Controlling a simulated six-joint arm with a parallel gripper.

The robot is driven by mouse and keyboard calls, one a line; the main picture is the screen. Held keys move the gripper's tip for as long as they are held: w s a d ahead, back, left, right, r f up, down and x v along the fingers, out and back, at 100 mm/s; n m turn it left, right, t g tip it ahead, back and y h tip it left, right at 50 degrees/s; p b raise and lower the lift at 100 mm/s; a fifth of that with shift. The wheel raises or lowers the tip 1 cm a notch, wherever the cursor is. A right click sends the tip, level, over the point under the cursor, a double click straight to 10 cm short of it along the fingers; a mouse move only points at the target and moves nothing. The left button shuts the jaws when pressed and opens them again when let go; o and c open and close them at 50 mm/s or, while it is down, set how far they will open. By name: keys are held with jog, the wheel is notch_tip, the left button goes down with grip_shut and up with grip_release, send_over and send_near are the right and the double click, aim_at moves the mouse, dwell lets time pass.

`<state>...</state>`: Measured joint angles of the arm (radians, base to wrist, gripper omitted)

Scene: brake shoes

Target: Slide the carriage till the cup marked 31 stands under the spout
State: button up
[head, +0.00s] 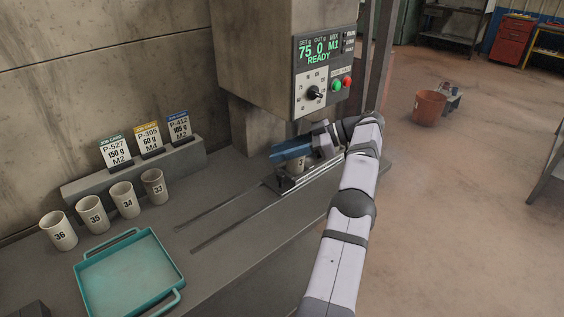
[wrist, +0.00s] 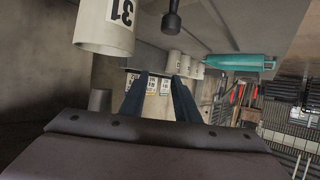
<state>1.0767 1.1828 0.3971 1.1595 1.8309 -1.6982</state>
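A pale cup marked 31 (wrist: 104,28) shows at the upper left of the wrist view, beside a dark round-ended knob (wrist: 172,20). My gripper (wrist: 160,76) has its two blue fingers apart, with nothing between them. In the head view my gripper (head: 290,152) is over the carriage (head: 290,184), below the dispenser. The carriage is at the far end of two rails (head: 222,220). The arm and gripper hide much of it, and I cannot read its cups there. The spout is hidden in the head view, so I cannot tell which cup is under it.
The dispenser panel (head: 322,75) reads 75, 0, M1 and READY. Cups marked 33 (head: 154,187), 34 (head: 124,200), 35 (head: 92,214) and 36 (head: 59,231) stand at the left. Job cards (head: 148,140) stand behind. A teal tray (head: 130,280) lies in front. The near rails are clear.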

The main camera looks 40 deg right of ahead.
jog(key=shift+r+p, duration=0.4)
jog(key=shift+r, duration=0.65)
